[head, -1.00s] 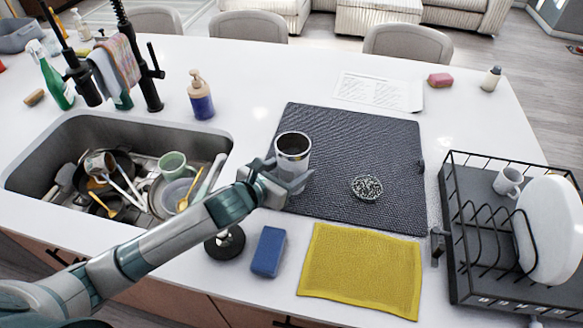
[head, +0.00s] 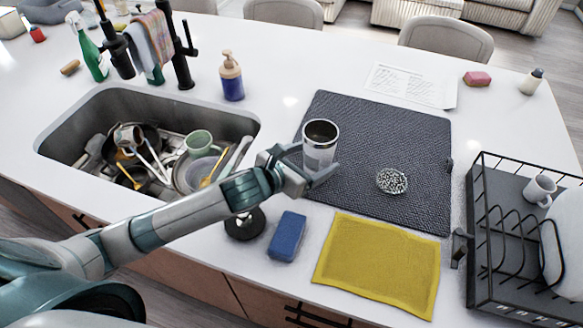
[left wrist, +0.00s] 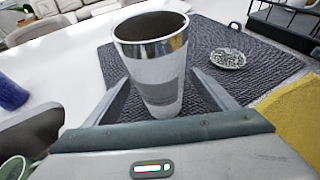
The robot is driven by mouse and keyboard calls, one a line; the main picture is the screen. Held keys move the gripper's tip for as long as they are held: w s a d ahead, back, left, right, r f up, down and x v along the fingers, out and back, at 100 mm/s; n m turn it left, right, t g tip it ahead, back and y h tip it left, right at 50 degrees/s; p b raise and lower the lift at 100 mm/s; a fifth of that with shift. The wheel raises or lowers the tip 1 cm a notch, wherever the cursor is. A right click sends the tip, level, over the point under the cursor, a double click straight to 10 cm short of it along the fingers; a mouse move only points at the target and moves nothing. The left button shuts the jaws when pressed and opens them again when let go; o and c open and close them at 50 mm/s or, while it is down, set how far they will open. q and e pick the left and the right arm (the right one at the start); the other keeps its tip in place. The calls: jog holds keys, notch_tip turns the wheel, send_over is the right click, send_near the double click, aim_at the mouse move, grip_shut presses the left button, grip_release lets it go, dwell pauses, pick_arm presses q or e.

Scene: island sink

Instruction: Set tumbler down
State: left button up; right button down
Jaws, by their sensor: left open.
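The tumbler (head: 320,152) is a pale grey and silver metal cup with an open, dark mouth. It stands upright on the left part of the dark ribbed drying mat (head: 365,125). In the left wrist view the tumbler (left wrist: 160,75) is between the two fingers of my left gripper (left wrist: 165,98), with gaps beside it. My left gripper (head: 306,172) is open around its lower part, reaching in from the sink side. The tumbler's base is partly hidden by the gripper. My right gripper is not in view.
A round patterned scrubber (head: 392,181) lies on the mat right of the tumbler. A yellow cloth (head: 378,265) and blue sponge (head: 287,236) lie in front. A black dish rack (head: 490,235) stands right. The sink (head: 75,125) at left holds dishes. A soap bottle (head: 231,78) stands behind it.

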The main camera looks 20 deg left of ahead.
pick_arm(q)
jog(key=b+v, duration=0.2)
jog(key=v, duration=0.8)
